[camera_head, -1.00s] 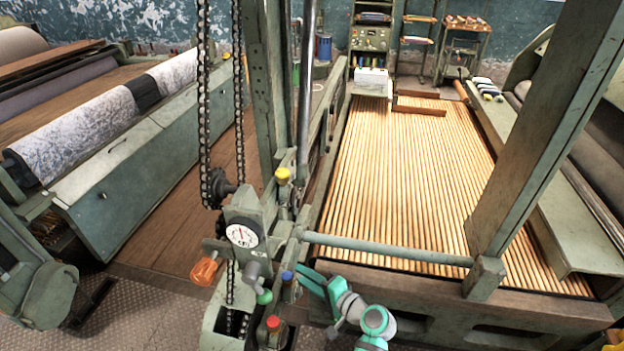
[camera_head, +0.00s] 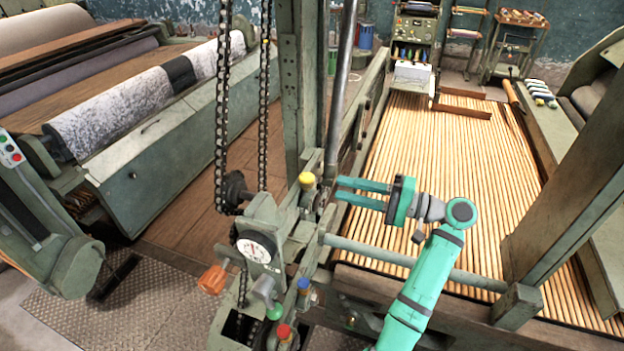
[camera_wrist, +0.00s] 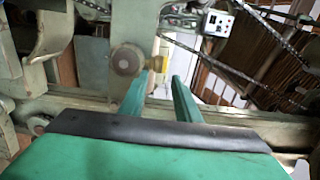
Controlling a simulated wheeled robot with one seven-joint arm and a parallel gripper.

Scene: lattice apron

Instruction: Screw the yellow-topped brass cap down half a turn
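The yellow-topped cap (camera_head: 307,180) stands upright on the green machine frame, left of my gripper in the head view. Its brass part is too small to make out there. My gripper (camera_head: 337,190) points left toward it, with two teal fingers apart and nothing between them. A gap shows between the fingertips and the cap. In the wrist view my fingers (camera_wrist: 162,80) are spread, and a small yellowish piece (camera_wrist: 160,63) shows just beyond the tips, probably the cap. A round brownish knob (camera_wrist: 126,60) is left of it.
A dial gauge (camera_head: 254,248), blue-topped cap (camera_head: 304,285), red-topped cap (camera_head: 284,332), green knob (camera_head: 275,311) and orange handle (camera_head: 213,278) crowd the machine below. Chains (camera_head: 223,120) hang left. A steel rod (camera_head: 341,90) rises behind the cap. A horizontal bar (camera_head: 400,258) runs under my gripper.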

